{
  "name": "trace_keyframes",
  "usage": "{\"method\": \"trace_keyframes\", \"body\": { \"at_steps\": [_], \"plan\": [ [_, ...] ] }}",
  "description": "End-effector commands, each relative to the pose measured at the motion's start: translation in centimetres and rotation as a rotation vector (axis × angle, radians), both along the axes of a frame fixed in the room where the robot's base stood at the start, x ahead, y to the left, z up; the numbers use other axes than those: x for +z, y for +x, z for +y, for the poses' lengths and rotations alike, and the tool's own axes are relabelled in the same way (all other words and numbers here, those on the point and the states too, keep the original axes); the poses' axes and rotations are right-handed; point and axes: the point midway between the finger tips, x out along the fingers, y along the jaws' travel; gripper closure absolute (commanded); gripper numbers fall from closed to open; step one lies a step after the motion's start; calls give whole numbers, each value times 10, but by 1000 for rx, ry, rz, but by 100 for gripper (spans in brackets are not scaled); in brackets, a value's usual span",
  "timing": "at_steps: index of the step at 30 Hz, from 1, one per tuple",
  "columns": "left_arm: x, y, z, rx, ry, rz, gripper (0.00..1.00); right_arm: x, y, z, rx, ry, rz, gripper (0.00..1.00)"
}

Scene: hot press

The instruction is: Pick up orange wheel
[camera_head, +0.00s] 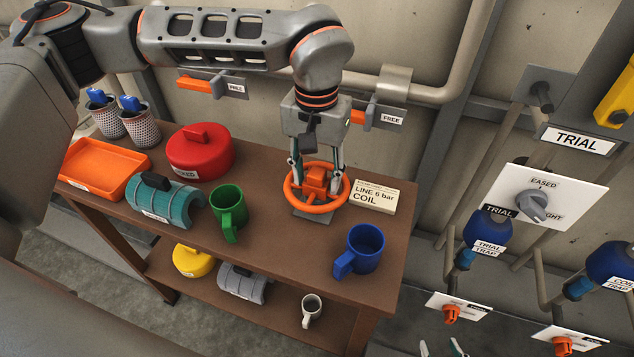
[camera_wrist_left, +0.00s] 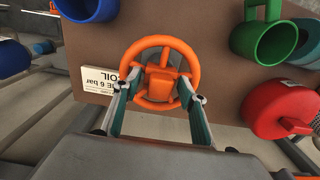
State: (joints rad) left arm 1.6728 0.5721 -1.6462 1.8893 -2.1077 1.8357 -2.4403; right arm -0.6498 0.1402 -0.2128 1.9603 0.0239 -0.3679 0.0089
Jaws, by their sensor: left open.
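The orange wheel (camera_head: 333,206) lies on the brown table top, on a small grey base, beside the "LINE 6 bar COIL" block. My left gripper (camera_head: 316,176) reaches down over it from above, its fingers apart on either side of the raised orange hub. In the left wrist view the wheel (camera_wrist_left: 192,58) sits between the two open fingers (camera_wrist_left: 160,78). Whether the fingertips touch it I cannot tell. My right gripper (camera_head: 441,348) shows only as two separated fingertips at the bottom edge.
A white label block (camera_head: 376,196) stands close right of the wheel. A blue mug (camera_head: 367,243), green mug (camera_head: 229,207), red lidded pot (camera_head: 200,155), teal half-pipe (camera_head: 172,205) and orange tray (camera_head: 105,165) share the table top. Valves and panels stand at right.

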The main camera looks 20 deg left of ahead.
Motion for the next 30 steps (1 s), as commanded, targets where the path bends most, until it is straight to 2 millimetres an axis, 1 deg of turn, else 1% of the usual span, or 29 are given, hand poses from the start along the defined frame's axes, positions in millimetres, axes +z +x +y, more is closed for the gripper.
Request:
{"method": "trace_keyframes", "body": {
  "at_steps": [3, 4, 5, 6, 8, 9, 17, 22, 26, 30],
  "plan": [
    [0, 0, 0, -1, 0, 0, 58, 0, 0, 0, 0, 0, -1, 60],
    [0, 0, 0, -1, 0, 0, 61, 0, 0, 0, 0, 0, -1, 60],
    [0, 0, 0, -1, 0, 0, 69, 1, 0, 0, 0, 0, -1, 60],
    [0, 0, 0, -1, 0, 0, 79, 1, 1, 0, 0, 0, -1, 60],
    [0, 0, 0, -1, 0, 0, 95, 1, 1, 0, -1, 0, -2, 60],
    [0, 0, 0, -1, 0, 0, 100, 1, 1, 0, 0, 0, -3, 60],
    [1, 0, -1, -1, -1, -2, 100, 3, 2, 0, 0, 1, -5, 60],
    [9, 1, -1, -1, -1, -3, 100, 3, 2, 0, -1, 1, -6, 60],
    [23, 1, -1, -2, -2, -6, 100, 5, 3, 0, -1, 1, -7, 60],
    [50, 2, -1, 0, -1, -7, 100, 6, 3, 0, -1, 1, -8, 60]
  ]
}}
